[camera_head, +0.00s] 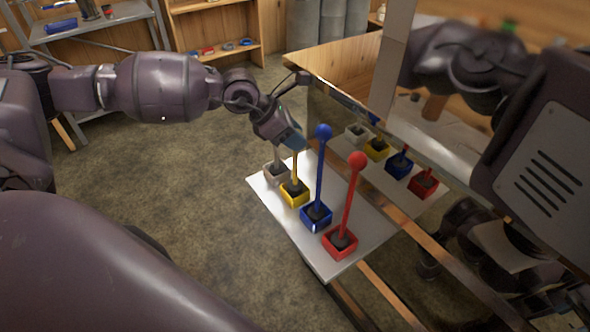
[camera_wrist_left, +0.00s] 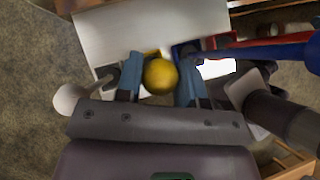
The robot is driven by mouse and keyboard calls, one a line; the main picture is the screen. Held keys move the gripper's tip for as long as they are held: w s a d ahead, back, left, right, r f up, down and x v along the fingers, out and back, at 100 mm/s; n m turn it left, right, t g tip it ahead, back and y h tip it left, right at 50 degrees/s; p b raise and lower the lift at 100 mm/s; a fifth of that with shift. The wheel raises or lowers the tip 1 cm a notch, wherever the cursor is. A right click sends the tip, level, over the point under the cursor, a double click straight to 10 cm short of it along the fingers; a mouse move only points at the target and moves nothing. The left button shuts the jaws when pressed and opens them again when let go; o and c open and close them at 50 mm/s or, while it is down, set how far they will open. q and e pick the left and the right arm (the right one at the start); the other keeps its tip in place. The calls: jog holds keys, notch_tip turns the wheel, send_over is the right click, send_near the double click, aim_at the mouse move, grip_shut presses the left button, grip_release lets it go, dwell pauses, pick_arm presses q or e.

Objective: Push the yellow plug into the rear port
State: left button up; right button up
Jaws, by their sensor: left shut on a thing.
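Four ball-topped rods rise from square sockets on a pale panel (camera_head: 262,188). The yellow one, which I take as the yellow plug (camera_head: 295,170), stands upright in a yellow socket (camera_head: 294,194). My left gripper (camera_head: 291,146) is shut on its top from above, hiding the ball in the head view. In the left wrist view, the yellow ball (camera_wrist_left: 160,77) sits between the blue fingertips of the left gripper (camera_wrist_left: 158,82). No rear port can be told apart. My right gripper is not seen.
The blue rod (camera_head: 320,165) and red rod (camera_head: 352,200) stand close in front of the yellow one. A white socket (camera_head: 276,174) is just behind it. A shiny metal wall (camera_head: 400,165) alongside mirrors the sockets. A shelf (camera_head: 213,30) stands at the back.

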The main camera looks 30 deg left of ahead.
pick_arm(q)
notch_tip(320, 180, up, 3)
jog(key=shift+f+p, duration=0.2)
jog(key=shift+p, duration=0.3)
jog(key=shift+r+p, duration=0.65)
jog(key=shift+r, duration=0.75)
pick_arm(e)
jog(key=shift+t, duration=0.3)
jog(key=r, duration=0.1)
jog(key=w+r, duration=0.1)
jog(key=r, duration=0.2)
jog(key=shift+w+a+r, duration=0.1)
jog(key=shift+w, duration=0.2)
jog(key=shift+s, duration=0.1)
